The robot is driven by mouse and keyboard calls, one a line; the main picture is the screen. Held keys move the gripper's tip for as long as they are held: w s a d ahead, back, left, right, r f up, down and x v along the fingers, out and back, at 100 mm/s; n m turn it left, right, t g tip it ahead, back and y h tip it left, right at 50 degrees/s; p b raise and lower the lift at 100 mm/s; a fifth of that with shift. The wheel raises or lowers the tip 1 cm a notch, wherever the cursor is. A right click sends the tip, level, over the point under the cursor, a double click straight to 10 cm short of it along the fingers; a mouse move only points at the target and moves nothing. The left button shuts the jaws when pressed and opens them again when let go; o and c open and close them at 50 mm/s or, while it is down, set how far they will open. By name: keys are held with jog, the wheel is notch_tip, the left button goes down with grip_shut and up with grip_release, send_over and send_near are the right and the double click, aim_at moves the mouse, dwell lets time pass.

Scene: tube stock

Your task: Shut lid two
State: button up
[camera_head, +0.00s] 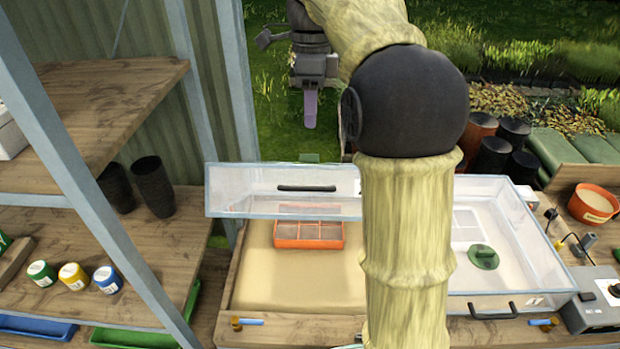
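A clear left lid (235,190) with a dark handle (307,188) stands raised over the back of a sand-filled bay (275,280). A clear right lid (515,240) with a dark front handle (492,310) appears to lie down over the right bay. White labels on both lids are too small to read, so I cannot tell which is lid two. My gripper (310,122) hangs beyond the back of the bench, apart from both lids. A purple piece shows at its tip; I cannot tell whether it is a finger or something held. My arm hides the middle of the bench.
An orange divided tray (308,235) sits in the left bay. A green knobbed disc (484,257) shows under the right lid. A shelf post (100,190) rises at left. A grey control box (597,300) and an orange pot (594,204) are at right.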

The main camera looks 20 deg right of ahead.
jog(key=p, duration=0.1)
send_near(309, 179)
jog(key=s+f, duration=0.2)
jog(key=s+a+f, duration=0.1)
jog(key=s+f, duration=0.1)
jog(key=f, duration=0.1)
jog(key=shift+s+a+f, duration=0.1)
jog(key=shift+s+f, duration=0.2)
jog(key=shift+f, duration=0.05)
jog(key=shift+s+f, duration=0.1)
jog(key=shift+f, duration=0.1)
jog(key=shift+a+f, duration=0.15)
jog(key=shift+a, duration=0.05)
jog(key=shift+s+d, duration=0.1)
grip_shut()
